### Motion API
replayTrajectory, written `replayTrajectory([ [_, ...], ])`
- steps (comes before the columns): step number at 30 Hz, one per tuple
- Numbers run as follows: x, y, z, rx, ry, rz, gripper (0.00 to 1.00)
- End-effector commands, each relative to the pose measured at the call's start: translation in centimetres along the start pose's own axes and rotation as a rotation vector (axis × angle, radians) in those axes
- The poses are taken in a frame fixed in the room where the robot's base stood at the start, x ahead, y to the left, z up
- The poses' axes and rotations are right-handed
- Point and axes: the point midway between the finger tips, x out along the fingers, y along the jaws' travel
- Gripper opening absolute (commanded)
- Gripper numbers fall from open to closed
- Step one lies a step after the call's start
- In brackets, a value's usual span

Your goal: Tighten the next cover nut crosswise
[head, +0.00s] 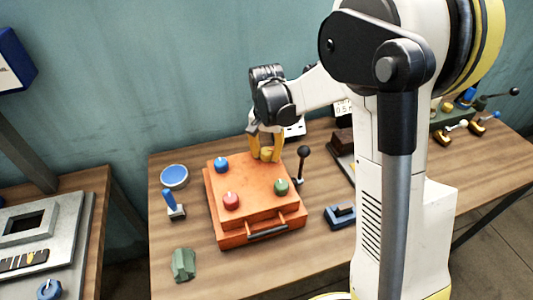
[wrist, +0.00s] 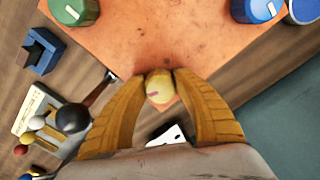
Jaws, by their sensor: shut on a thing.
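An orange box with a flat cover (head: 247,190) stands on the wooden table. Several knob-like cover nuts sit at its corners: a blue nut (head: 221,164), a red nut (head: 231,200), a green nut (head: 281,186) and a yellow nut (head: 266,154). My gripper (head: 265,158) reaches down at the far right corner, its yellow fingers on both sides of the yellow nut. In the wrist view my gripper (wrist: 159,78) is shut on the yellow nut (wrist: 159,87), which has a pinkish mark. The green nut (wrist: 74,10) and blue nut (wrist: 258,9) also show there, untouched.
A lever with a black ball (head: 303,152) stands close to the right of the box. A blue-topped round dish (head: 174,176), a blue-handled piece (head: 172,205), a green block (head: 184,264) and a blue block (head: 340,215) surround the box.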

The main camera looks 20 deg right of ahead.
Motion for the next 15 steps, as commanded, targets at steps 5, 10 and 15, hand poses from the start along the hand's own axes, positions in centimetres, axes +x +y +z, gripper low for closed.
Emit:
replayTrajectory([
  [5, 0.05, 0.02, 0.07, 0.086, -0.002, 0.001, 0.05],
  [10, 0.05, 0.01, 0.08, 0.134, -0.002, 0.001, 0.05],
  [15, 0.05, 0.00, 0.08, 0.156, -0.002, 0.001, 0.05],
])
